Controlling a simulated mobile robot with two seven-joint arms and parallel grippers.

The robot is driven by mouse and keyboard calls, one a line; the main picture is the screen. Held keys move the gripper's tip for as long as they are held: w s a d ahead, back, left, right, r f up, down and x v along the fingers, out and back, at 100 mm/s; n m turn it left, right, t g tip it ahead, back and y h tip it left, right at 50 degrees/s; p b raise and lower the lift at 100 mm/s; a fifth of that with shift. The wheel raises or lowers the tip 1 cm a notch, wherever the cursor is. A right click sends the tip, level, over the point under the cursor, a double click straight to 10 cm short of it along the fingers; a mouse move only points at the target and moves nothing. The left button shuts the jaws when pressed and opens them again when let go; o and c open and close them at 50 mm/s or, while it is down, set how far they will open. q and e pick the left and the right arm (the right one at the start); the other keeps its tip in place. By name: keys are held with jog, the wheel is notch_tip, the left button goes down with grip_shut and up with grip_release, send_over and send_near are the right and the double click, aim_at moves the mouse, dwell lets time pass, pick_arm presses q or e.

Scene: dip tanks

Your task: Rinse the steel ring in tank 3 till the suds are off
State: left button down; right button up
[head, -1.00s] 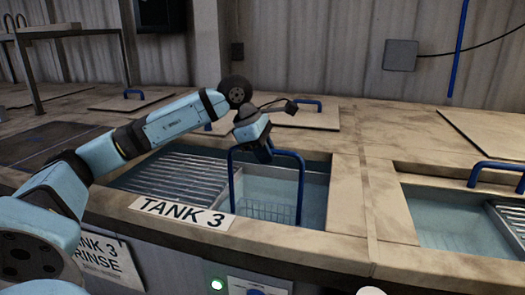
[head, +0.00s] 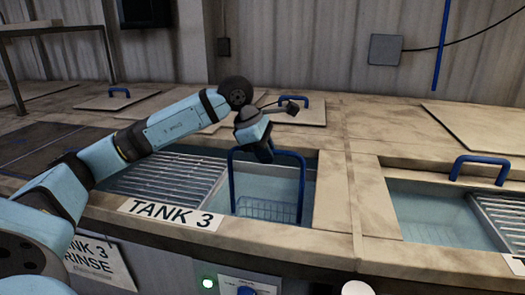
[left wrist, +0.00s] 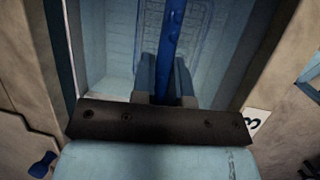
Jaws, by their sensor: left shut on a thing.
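My left gripper (head: 264,152) is shut on the tall blue handle (head: 302,187) of a wire basket (head: 266,210). The basket hangs in the pale blue water of tank 3, whose label (head: 170,213) is on the front rim. I cannot tell how deep the basket sits. In the left wrist view the gripper fingers (left wrist: 165,85) close around the blue handle (left wrist: 173,30), with the basket mesh (left wrist: 203,25) beneath. I cannot make out the steel ring or any suds. My right gripper is not in view.
A slatted metal rack (head: 165,174) fills the left part of tank 3's opening. Another open tank (head: 430,215) with a blue handle (head: 480,163) lies to the right, past a tan divider. A lid (head: 290,109) lies behind. A green light (head: 208,283) glows on the front panel.

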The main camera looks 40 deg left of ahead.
pick_arm(q)
jog(key=shift+s+a+f+b, duration=0.1)
jog(key=shift+s+a+b, duration=0.4)
jog(key=shift+a, duration=0.35)
jog(key=shift+s+a+b, duration=0.4)
jog(key=shift+a+b, duration=0.05)
jog(key=shift+a, duration=0.35)
jog(key=shift+s+a, duration=0.25)
jog(key=shift+a, duration=0.15)
jog(key=shift+w+d+r+p, duration=0.3)
jog(key=shift+d, duration=0.25)
jog(key=shift+w+d+f, duration=0.15)
jog(key=shift+w+d, duration=0.1)
jog(key=shift+d, duration=0.25)
jog(key=shift+p, duration=0.3)
